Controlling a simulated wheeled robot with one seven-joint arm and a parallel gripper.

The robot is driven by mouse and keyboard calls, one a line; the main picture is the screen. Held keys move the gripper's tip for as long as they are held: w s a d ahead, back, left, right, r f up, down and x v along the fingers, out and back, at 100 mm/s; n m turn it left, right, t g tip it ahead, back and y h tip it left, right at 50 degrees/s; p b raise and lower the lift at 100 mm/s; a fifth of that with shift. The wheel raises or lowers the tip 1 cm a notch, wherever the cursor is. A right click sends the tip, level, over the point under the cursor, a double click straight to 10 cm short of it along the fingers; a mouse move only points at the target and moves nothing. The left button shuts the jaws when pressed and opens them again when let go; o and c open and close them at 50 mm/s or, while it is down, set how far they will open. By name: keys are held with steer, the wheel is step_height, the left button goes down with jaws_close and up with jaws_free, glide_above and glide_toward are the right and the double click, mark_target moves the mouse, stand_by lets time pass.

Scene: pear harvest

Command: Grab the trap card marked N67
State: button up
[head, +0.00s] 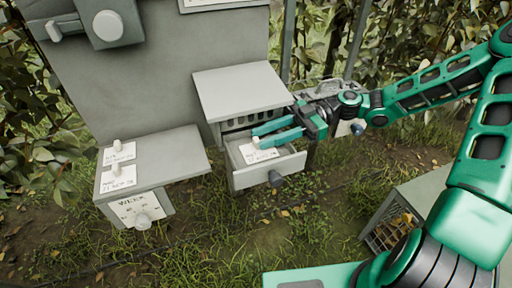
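Three white cards with small white knobs are in the head view; their print is too small to read, so I cannot tell which is N67. One card (260,155) lies in an open grey drawer (240,178). Two more, an upper card (119,153) and a lower card (118,180), lie on the grey shelf top at the left. My gripper (256,137) reaches in from the right over the open drawer. Its two teal fingers are apart, with the tips close to the drawer card's knob. I cannot tell whether they touch it.
The drawer's grey cabinet (240,88) stands against a grey panel (150,90), with a dark drawer knob (276,179) in front. A box with a "WEEK" dial (140,212) is under the left shelf. A grey crate (408,196) stands at lower right. Grass lies between.

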steer(key=shift+a, duration=0.1)
jaws_close()
